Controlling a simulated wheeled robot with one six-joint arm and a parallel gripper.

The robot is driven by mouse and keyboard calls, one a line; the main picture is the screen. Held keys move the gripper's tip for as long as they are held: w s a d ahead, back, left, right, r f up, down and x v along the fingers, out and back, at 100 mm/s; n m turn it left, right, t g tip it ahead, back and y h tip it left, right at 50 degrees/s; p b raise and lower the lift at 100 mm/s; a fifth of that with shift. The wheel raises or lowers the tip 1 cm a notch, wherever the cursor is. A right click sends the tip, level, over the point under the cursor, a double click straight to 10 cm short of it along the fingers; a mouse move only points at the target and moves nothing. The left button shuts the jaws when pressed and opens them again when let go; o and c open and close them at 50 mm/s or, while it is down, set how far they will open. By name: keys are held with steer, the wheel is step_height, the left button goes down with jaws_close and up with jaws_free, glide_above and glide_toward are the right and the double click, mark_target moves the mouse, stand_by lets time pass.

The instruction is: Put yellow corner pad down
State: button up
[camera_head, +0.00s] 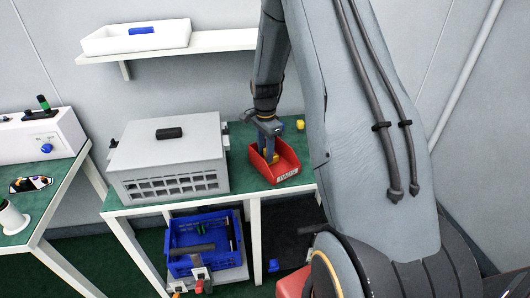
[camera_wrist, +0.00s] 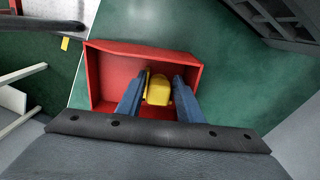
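The yellow corner pad (camera_wrist: 158,90) is between the two blue fingers of my gripper (camera_wrist: 160,84) in the wrist view, and both fingers appear to press against its sides. The fingers reach down into a red bin (camera_wrist: 108,88). In the head view my gripper (camera_head: 270,153) is inside the same red bin (camera_head: 286,172), which stands on the green bench top right of a grey box. I cannot tell whether the pad touches the bin floor. The fingers hide part of the pad and of the bin's near side.
A grey lidded box (camera_head: 165,150) stands left of the bin. A small yellow object (camera_head: 300,124) sits on the bench behind the bin. A blue crate (camera_head: 203,240) is on the lower shelf. A wall shelf (camera_head: 215,41) holds a white tray (camera_head: 108,42).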

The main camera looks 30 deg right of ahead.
step_height(320, 180, up, 11)
steer(key=b, duration=0.3)
steer(key=s+a+n, duration=0.8)
steer(key=s, duration=0.4)
steer(key=s+a+n, duration=0.7)
steer(key=s+n, duration=0.1)
steer(key=s, duration=0.4)
steer(key=shift+s+a+n+t, duration=0.2)
steer(key=shift+a+n+t, duration=0.1)
steer(key=shift+a+n, duration=0.1)
